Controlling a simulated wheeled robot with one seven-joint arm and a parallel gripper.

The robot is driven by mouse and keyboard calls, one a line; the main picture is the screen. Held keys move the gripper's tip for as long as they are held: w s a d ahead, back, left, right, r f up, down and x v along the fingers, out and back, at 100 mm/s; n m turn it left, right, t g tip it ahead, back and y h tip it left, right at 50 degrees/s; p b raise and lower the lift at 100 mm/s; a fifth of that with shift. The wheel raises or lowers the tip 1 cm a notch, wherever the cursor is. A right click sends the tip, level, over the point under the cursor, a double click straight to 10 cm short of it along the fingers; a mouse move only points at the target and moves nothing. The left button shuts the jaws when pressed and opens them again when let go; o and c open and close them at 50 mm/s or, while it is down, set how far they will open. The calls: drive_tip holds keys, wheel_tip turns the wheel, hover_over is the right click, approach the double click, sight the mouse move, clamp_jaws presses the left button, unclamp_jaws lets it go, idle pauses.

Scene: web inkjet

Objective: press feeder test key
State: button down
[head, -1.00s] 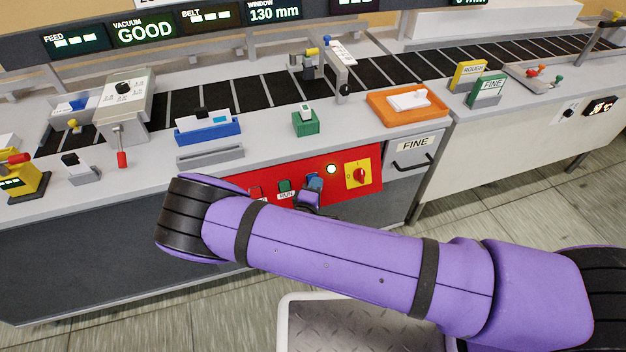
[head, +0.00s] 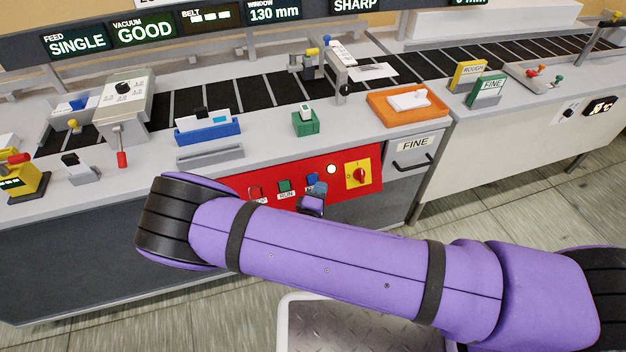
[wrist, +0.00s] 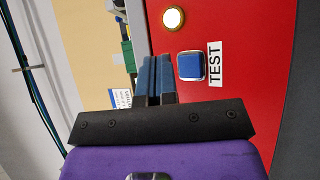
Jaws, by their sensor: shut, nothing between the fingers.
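The test key is a blue square button (wrist: 191,66) beside a white TEST label (wrist: 215,64) on the red panel (wrist: 245,85) in the wrist view. My gripper (wrist: 154,62) is shut and empty, its blue-grey fingertips beside the key with a small gap in the picture. Whether it touches the panel I cannot tell. The feed display (head: 77,42) reads SINGLE.
A lit white lamp (head: 331,169) and a yellow plate with a red rotary switch (head: 358,173) are right of my gripper. A green RUN key (head: 284,186) is at its left. A white sheet (head: 374,71) lies on the black belt (head: 240,95). The SHARP display (head: 356,5) is lit.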

drive_tip(key=shift+s+d+r, duration=0.2)
drive_tip(key=shift+s+r, duration=0.3)
drive_tip(key=shift+s, duration=0.35)
drive_tip(key=s+d+r+m+g+h, duration=0.1)
drive_tip(key=d+r+m+g, duration=0.4)
drive_tip(key=r, duration=0.6)
drive_tip(key=s+d+r+m+g+h, duration=0.1)
drive_tip(key=d+r+m+g, duration=0.4)
drive_tip(key=d+r, duration=0.4)
drive_tip(key=s+d+r+m+g+h, duration=0.1)
drive_tip(key=d+r+m+g, duration=0.35)
drive_tip(key=r, duration=0.75)
drive_tip(key=s+d+r+t+y, duration=0.1)
drive_tip(key=s+d+r+y, duration=0.3)
drive_tip(key=s+r, duration=0.5)
drive_tip(key=s+d+r+t+y, duration=0.1)
drive_tip(key=s+d+r+y, duration=0.2)
drive_tip(key=s+r, duration=0.7)
drive_tip(key=shift+s+d+r+t+y, duration=0.25)
drive_tip(key=shift+s+d+t+y, duration=0.1)
drive_tip(key=shift+s+y, duration=0.8)
drive_tip(key=shift+n, duration=0.25)
